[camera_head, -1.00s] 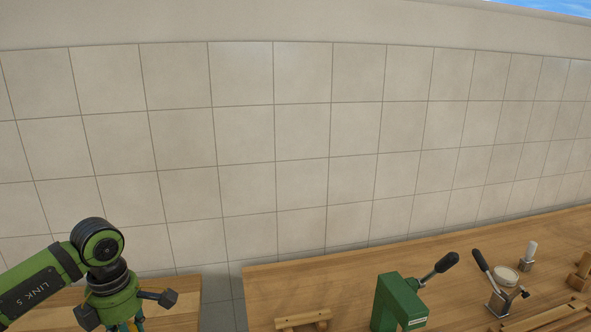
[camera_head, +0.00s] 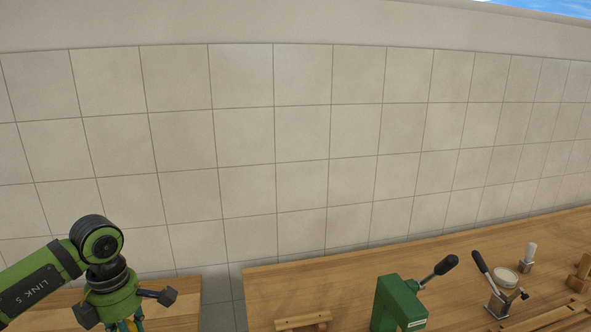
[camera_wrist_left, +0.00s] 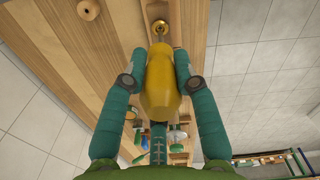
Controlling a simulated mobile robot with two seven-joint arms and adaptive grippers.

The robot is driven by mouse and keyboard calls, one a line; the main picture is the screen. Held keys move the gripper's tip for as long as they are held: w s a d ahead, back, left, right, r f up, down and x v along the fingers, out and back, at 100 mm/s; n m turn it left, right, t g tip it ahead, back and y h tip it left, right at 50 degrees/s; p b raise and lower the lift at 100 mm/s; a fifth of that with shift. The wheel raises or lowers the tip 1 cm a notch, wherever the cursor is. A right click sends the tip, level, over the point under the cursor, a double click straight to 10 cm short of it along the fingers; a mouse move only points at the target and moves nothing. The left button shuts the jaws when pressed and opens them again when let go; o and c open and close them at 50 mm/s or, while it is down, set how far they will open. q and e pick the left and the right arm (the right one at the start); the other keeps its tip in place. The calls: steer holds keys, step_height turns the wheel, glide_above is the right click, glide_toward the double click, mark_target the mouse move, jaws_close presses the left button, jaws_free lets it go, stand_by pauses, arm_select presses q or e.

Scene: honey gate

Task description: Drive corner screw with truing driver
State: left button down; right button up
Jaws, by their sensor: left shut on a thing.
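In the left wrist view, my left gripper (camera_wrist_left: 160,64) is shut on the truing driver (camera_wrist_left: 161,88), a yellow handle between its two teal fingers. The driver's shaft points away from the gripper to a small brass corner screw (camera_wrist_left: 160,26) at a wooden part (camera_wrist_left: 183,12). The shaft's tip is at or very close to the screw; I cannot tell whether it is seated. In the head view, my left arm hangs at the lower left and its gripper is mostly cut off by the bottom edge. My right gripper is in neither current view.
A wooden bench (camera_head: 340,283) holds a green lever press (camera_head: 398,302), a metal lever clamp (camera_head: 497,298), a round pale dish (camera_head: 505,275) and wooden blocks. A separate wooden top (camera_head: 185,296) lies left, across a gap. The tiled wall stands behind. A round knob (camera_wrist_left: 88,9) is near the screw.

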arm_select(q)
steer(key=shift+r, duration=0.1)
steer(key=shift+r+p, duration=3.65)
steer(key=shift+r, duration=1.8)
